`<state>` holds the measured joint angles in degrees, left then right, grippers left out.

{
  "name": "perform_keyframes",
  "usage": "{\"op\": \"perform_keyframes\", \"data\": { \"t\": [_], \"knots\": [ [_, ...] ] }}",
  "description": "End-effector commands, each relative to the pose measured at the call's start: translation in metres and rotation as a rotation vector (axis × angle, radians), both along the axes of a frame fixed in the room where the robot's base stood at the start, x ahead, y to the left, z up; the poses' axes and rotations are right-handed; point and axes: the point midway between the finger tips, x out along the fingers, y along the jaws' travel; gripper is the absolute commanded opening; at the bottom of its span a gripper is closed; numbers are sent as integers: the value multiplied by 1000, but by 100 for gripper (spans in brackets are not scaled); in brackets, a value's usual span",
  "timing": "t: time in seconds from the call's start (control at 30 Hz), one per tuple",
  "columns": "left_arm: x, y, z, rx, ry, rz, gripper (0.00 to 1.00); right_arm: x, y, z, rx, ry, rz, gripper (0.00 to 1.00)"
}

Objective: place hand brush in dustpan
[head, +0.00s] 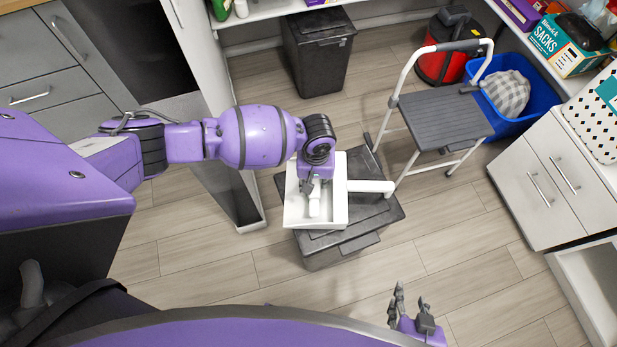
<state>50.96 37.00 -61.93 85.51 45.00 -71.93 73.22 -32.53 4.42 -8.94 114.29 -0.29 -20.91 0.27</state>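The white dustpan (335,208) lies on the lid of a dark grey bin, its handle pointing right. A small white piece, seemingly part of the hand brush (314,207), shows inside the pan just below my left gripper. The rest of the brush is hidden or too small to make out. My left gripper (310,187) points down over the pan; its fingers are mostly hidden by its own wrist, so its grip is unclear. My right gripper (411,297) is at the bottom edge, fingers apart and empty, away from the pan.
The dark grey bin (335,254) stands on the wood floor. A folding step stool (445,112) is close on its right, a cabinet side panel (225,180) on its left. A black bin (318,60) and blue tub (535,97) stand behind. Floor at lower right is clear.

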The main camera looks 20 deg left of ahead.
Motion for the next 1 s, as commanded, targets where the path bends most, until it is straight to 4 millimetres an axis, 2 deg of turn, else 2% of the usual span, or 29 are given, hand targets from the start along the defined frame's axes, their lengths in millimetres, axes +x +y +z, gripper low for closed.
{"op": "perform_keyframes", "data": {
  "t": [0.3, 0.43, 0.57, 0.8, 1.0],
  "knots": [
    [1, 0, 1, 1, -2, 0, 42, -4, -1, -2, 0, 8, -2, 40],
    [1, 0, 10, 0, -3, 0, 42, -5, -1, 0, 0, 8, -3, 40],
    [3, 0, 33, -2, -6, 0, 42, -2, -1, 6, 0, -1, -5, 40],
    [2, 0, 86, -1, -7, 0, 42, 6, 1, 18, 5, -17, -3, 40],
    [1, 0, 115, -1, -2, 0, 42, 5, 4, 19, 9, -11, 0, 40]
  ]
}}
